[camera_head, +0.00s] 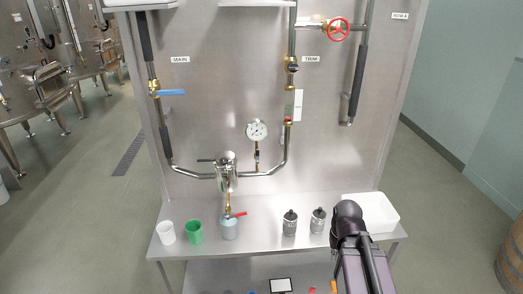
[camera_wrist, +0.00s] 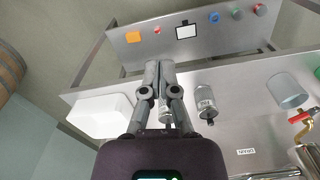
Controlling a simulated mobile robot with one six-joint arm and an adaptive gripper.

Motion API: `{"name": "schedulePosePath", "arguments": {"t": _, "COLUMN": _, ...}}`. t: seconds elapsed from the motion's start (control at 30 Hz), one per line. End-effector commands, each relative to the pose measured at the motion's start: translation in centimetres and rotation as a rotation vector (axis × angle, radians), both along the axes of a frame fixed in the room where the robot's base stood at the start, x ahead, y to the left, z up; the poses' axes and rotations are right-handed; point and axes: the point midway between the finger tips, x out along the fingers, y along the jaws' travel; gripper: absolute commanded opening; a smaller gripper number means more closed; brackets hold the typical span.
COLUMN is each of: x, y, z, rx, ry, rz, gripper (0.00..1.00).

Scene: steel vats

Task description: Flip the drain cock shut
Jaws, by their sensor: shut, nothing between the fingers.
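The drain cock (camera_head: 228,211) is a small brass valve on the pipe below the steel strainer pot (camera_head: 226,170). Its red lever (camera_head: 240,214) sticks out to the right, roughly level. A grey-blue beaker (camera_head: 229,230) stands under it. In the wrist view the brass cock (camera_wrist: 303,134) and red lever (camera_wrist: 299,117) show at the right edge, beside the beaker (camera_wrist: 286,91). My gripper (camera_wrist: 158,68) is shut and empty, above the bench near a grey canister, well apart from the cock. In the head view my arm hides its fingertips.
Two grey canisters (camera_head: 290,223) (camera_head: 318,220) and a white tub (camera_head: 378,208) stand on the steel bench, between the cock and my arm or beside it. A green cup (camera_head: 195,232) and white cup (camera_head: 167,232) stand left. A blue-handled valve (camera_head: 171,92) and red wheel (camera_head: 338,29) are higher up.

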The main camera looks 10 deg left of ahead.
Motion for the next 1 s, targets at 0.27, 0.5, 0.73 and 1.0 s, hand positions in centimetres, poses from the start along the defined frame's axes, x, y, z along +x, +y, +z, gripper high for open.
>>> {"name": "schedulePosePath", "arguments": {"t": 0.27, "x": 2.1, "y": 1.6, "z": 0.6, "rx": 0.034, "ry": -0.005, "rz": 0.114, "gripper": 0.00}}
{"name": "schedulePosePath", "arguments": {"t": 0.5, "x": 7.0, "y": 6.1, "z": 2.0, "rx": 0.127, "ry": -0.030, "rz": 0.426, "gripper": 0.00}}
{"name": "schedulePosePath", "arguments": {"t": 0.73, "x": 12.2, "y": 12.1, "z": 3.7, "rx": 0.238, "ry": -0.089, "rz": 0.804, "gripper": 0.00}}
{"name": "schedulePosePath", "arguments": {"t": 1.0, "x": 17.4, "y": 19.8, "z": 6.0, "rx": 0.356, "ry": -0.201, "rz": 1.239, "gripper": 0.00}}
